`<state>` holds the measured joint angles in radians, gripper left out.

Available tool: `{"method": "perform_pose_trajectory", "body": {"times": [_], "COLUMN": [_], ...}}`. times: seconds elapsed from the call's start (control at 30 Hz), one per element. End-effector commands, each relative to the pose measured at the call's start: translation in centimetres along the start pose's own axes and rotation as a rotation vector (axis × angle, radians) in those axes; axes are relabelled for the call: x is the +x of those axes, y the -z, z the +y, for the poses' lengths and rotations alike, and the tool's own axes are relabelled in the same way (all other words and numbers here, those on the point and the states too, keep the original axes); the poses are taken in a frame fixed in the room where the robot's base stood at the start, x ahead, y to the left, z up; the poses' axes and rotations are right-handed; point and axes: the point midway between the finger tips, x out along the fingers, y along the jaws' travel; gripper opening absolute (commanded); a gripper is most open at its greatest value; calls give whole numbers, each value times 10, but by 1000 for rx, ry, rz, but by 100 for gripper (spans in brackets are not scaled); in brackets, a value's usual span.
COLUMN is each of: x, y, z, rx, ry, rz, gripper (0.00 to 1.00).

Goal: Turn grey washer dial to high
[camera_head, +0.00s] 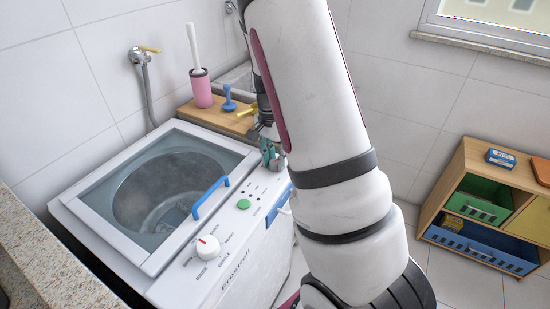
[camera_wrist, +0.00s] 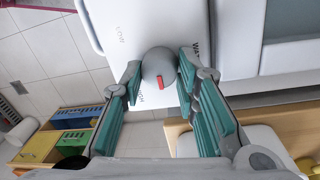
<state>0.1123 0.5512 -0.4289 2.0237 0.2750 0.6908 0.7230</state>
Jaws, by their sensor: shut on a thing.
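The grey washer dial (camera_wrist: 156,64) is round with a red mark and sits on the white panel in the wrist view. LOW is printed to its upper left and HIGH below and left of it. The red mark is on the dial's lower side in the picture, close to the HIGH side. My gripper (camera_wrist: 161,70) has its teal-padded fingers on both sides of the dial, shut on it. In the head view my gripper (camera_head: 270,152) is at the back right of the washer's panel (camera_head: 238,262), and the grey dial is hidden there.
A white dial (camera_head: 208,247), a green button (camera_head: 229,204) and a blue lid handle (camera_head: 210,198) are on the washer. A wooden board (camera_head: 215,118) with a pink brush holder (camera_head: 201,90) stands behind. A wooden shelf (camera_head: 463,170) with coloured bins is at right.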

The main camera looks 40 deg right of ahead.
Motion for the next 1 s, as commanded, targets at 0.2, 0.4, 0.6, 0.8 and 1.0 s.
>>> {"method": "perform_pose_trajectory", "body": {"times": [0.2,0.4,0.6,0.8,1.0], "x": [0,0,0,-7,-41], "y": [1,0,0,0,0], "z": [-1,-1,0,-1,-2], "rx": [2,1,1,0,-1], "ry": [3,3,1,3,6], "rz": [1,1,0,0,2], "gripper": [1,49,49,49,49]}}
